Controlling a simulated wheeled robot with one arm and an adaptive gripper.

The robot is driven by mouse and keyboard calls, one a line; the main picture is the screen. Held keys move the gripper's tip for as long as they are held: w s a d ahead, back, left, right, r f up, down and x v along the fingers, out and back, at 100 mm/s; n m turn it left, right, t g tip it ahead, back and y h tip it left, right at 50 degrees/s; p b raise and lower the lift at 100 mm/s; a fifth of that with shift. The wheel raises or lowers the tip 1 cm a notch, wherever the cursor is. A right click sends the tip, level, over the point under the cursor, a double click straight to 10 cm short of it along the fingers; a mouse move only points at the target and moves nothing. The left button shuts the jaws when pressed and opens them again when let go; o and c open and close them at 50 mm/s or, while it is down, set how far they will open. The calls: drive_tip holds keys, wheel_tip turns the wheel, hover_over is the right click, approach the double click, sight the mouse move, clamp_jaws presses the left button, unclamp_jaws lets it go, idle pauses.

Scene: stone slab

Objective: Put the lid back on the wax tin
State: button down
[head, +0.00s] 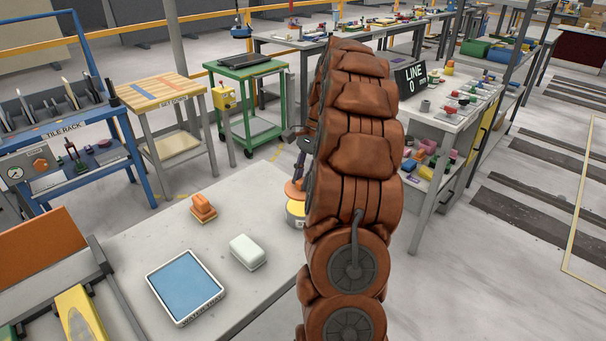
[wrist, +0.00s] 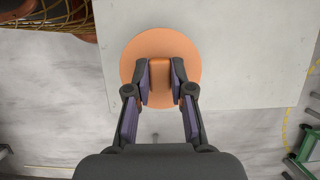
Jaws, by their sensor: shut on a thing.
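The lid is an orange disc with a raised block-shaped grip; in the wrist view the lid (wrist: 160,43) lies flat below my gripper (wrist: 161,83), whose fingers are closed on the grip. In the head view the lid (head: 294,189) shows just left of my arm. The wax tin (head: 296,209), with a yellow top and a grey side, stands on the slab under it, partly hidden by my arm. Some of the tin's yellow top shows below the lid, so the lid looks raised above it. The lid hides the tin in the wrist view.
The pale stone slab (head: 150,240) also holds an orange block (head: 203,208), a white block (head: 248,252) and a blue-topped tray (head: 186,290), all left of the tin. Bare slab lies between them. The slab's far edge is close to the tin.

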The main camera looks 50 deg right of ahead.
sight(303, 192)
drive_tip(key=shift+f+b, duration=0.75)
drive_tip(key=shift+f, duration=1.7)
drive_tip(key=shift+a, duration=0.1)
drive_tip(key=shift+f, duration=0.15)
idle(0.8)
drive_tip(key=c, duration=0.9)
unclamp_jaws()
drive_tip(key=shift+c, duration=0.2)
drive_tip(key=shift+o, duration=0.2)
drive_tip(key=o, duration=0.4)
drive_tip(key=shift+o, duration=0.2)
drive_tip(key=shift+r+p, duration=1.5)
drive_tip(key=shift+r, duration=2)
